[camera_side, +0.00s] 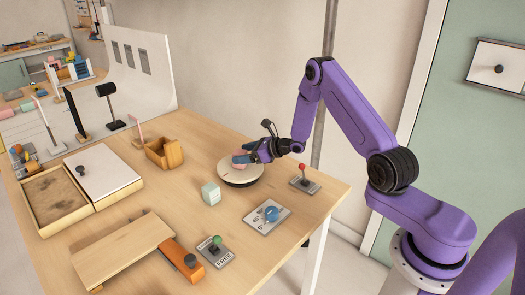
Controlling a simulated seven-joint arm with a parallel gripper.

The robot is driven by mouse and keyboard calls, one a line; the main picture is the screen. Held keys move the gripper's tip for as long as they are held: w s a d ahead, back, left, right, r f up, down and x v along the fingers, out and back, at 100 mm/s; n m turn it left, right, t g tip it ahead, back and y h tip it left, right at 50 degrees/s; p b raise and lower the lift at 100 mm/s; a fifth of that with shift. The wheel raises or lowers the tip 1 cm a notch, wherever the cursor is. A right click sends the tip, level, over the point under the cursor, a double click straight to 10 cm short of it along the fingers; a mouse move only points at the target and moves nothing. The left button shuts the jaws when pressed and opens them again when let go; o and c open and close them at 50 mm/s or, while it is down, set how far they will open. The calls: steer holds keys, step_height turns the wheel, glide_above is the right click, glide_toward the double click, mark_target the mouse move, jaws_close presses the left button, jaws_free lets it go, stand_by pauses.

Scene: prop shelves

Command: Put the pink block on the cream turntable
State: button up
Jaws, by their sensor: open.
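The cream turntable (240,176) is a round disc with a dark base on the wooden table, right of the middle. The pink block (240,159) is at the turntable's upper left part and appears to rest on its top. My gripper (248,157) is open, low over the turntable, with its fingers at the pink block. The fingers partly cover the block, and I cannot tell whether they touch it.
A pale green cube (211,193) stands just left of the turntable. A red-knobbed lever (303,180) and a blue dial plate (268,215) are to the right and front. A wooden bin (164,154) stands behind left. Bare table (130,206) lies left of the cube.

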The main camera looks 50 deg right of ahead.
steer(key=v, duration=1)
steer(key=s+a+r+n+g+y, duration=0.1)
steer(key=a+r+n+g+y, duration=0.25)
steer(key=a, duration=0.35)
steer(key=s+a+r+n+g+y, duration=0.2)
steer(key=a+n, duration=0.3)
steer(key=a, duration=0.2)
steer(key=s+a+r+n+g, duration=0.3)
steer(key=s+a+n+g, duration=0.4)
steer(key=s+a+n, duration=0.35)
steer(key=s+r+n+g+h, duration=0.2)
steer(key=s+n+g+h, duration=0.3)
steer(key=s+n, duration=0.75)
steer(key=s+d+r+n+t+h, duration=0.2)
steer(key=s+d+n+t+h, duration=0.3)
steer(key=s+n, duration=0.6)
steer(key=shift+d+r+n, duration=0.25)
steer(key=shift+d+n, duration=0.5)
steer(key=shift+d, duration=0.1)
steer(key=shift+h, duration=0.25)
